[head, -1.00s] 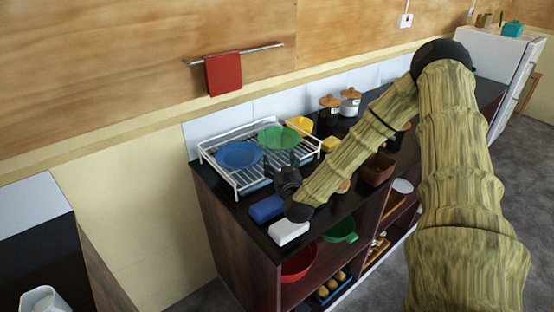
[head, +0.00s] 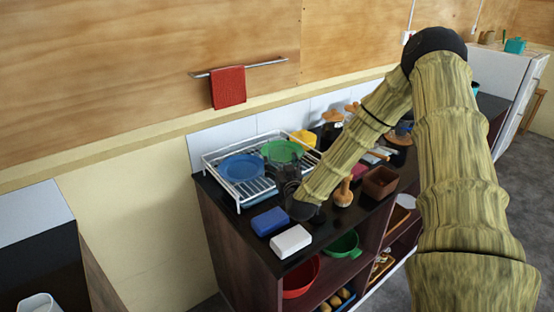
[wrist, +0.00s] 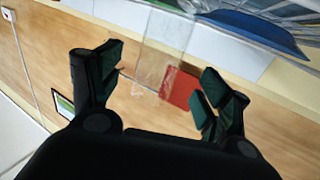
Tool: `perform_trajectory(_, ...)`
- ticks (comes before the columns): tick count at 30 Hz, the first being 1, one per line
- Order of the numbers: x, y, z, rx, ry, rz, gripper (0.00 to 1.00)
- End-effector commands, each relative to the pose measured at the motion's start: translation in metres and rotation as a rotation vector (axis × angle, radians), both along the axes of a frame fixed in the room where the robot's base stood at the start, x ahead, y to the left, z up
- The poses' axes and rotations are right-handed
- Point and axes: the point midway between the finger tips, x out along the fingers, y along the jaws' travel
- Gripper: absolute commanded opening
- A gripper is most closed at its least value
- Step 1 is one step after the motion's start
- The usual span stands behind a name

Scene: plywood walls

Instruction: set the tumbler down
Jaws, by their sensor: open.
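A clear, see-through tumbler (wrist: 163,45) shows in the wrist view in the gap between my fingers and reaching beyond the tips. Its edges are faint, and I cannot tell whether it touches a finger or what its base rests on. My gripper (wrist: 162,72) is open, with one finger on each side of it. In the head view my gripper (head: 288,173) is at the right front side of the dish rack; I cannot make out the tumbler there.
The white wire dish rack (head: 246,203) holds a blue plate (head: 241,168) and a green plate (head: 281,151). A blue block (head: 270,221) and white block (head: 290,241) lie in front on the dark counter. A red towel (head: 228,87) hangs above.

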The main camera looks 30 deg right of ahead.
Motion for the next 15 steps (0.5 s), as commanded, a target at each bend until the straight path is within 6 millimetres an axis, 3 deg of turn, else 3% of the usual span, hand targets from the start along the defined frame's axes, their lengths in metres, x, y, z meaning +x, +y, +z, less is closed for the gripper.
perform_trajectory(15,0.036,-0.014,0.001,0.001,0.002,0.0,0.77)
